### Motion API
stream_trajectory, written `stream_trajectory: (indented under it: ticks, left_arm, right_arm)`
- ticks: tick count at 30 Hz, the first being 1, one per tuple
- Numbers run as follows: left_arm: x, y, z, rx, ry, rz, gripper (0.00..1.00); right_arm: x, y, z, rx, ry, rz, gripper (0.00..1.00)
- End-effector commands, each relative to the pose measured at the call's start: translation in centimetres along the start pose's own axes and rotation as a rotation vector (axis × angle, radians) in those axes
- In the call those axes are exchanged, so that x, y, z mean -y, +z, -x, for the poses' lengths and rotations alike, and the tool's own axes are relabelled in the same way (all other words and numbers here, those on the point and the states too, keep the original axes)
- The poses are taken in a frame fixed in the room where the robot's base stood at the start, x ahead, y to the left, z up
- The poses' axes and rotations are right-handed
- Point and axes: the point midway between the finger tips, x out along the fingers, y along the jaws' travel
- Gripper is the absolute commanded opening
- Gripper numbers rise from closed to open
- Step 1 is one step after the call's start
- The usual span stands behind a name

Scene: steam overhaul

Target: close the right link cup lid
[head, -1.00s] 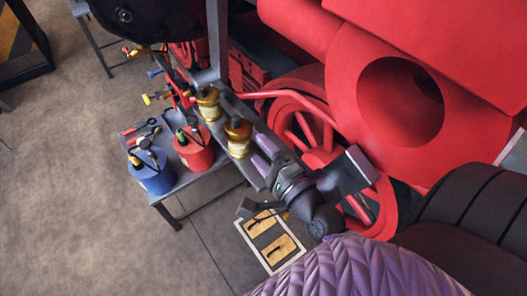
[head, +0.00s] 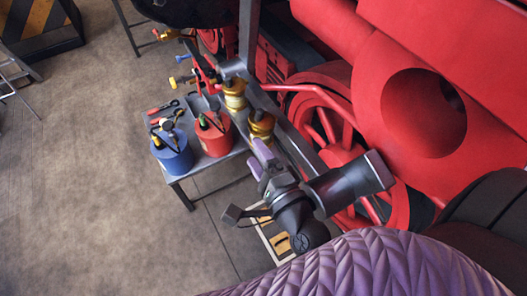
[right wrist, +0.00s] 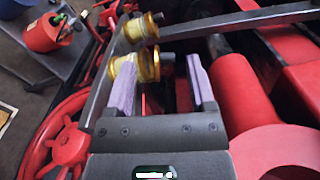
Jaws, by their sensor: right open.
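Two brass cups stand along a grey bar beside the red engine, a farther one (head: 235,93) and a nearer one (head: 261,125). In the right wrist view they show as one cup at the top (right wrist: 142,27) and one lower down (right wrist: 137,67). I cannot tell for sure which is the right link cup, or how its lid stands. My right gripper (head: 259,160) is open, its purple fingers just below the nearer cup in the head view. In the right wrist view the gripper (right wrist: 161,66) has the lower cup near its left finger, with nothing held. My left gripper is out of view.
A small grey table (head: 200,165) holds a blue can (head: 171,156), a red can (head: 213,138) and hand tools. The red spoked wheel (head: 325,125) and red cylinder (head: 415,110) are close on the right. The floor at left is mostly clear.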

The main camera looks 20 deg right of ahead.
Motion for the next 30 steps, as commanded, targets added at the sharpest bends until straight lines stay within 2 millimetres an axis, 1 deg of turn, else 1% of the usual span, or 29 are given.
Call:
stream_trajectory:
  ticks: [2,5,9,12,15,19,25,26,27,29,30]
  left_arm:
    - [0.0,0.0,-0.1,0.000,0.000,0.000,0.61]
    - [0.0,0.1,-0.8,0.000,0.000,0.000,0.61]
    - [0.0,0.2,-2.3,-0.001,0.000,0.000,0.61]
    - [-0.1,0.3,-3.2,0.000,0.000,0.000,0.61]
    - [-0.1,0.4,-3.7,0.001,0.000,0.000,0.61]
    - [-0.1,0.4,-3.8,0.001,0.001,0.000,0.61]
    - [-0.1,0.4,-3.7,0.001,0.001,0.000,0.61]
    - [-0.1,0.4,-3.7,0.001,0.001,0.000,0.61]
    - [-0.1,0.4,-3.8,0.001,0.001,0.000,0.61]
    - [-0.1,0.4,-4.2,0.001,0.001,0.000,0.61]
    - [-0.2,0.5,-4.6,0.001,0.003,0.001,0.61]
  right_arm:
    - [-0.1,0.0,0.1,0.000,0.000,0.000,0.70]
    - [-0.4,-0.1,1.6,0.000,0.003,0.001,0.70]
    - [-0.6,-0.1,5.3,0.001,0.006,0.000,0.70]
    - [-0.6,-0.1,7.6,0.002,0.005,0.000,0.70]
    - [-0.4,-0.1,9.2,0.001,0.004,0.000,0.70]
    - [-0.1,0.0,9.9,0.001,0.001,-0.001,0.70]
    - [0.0,0.0,9.9,0.000,-0.001,-0.001,0.70]
    - [0.0,0.0,9.9,0.000,-0.001,0.001,0.64]
    - [0.0,-0.1,9.9,0.003,-0.002,0.014,0.59]
    - [-0.2,-0.2,9.6,0.014,-0.008,0.080,0.59]
    - [-0.4,-0.4,9.3,0.026,-0.016,0.163,0.59]
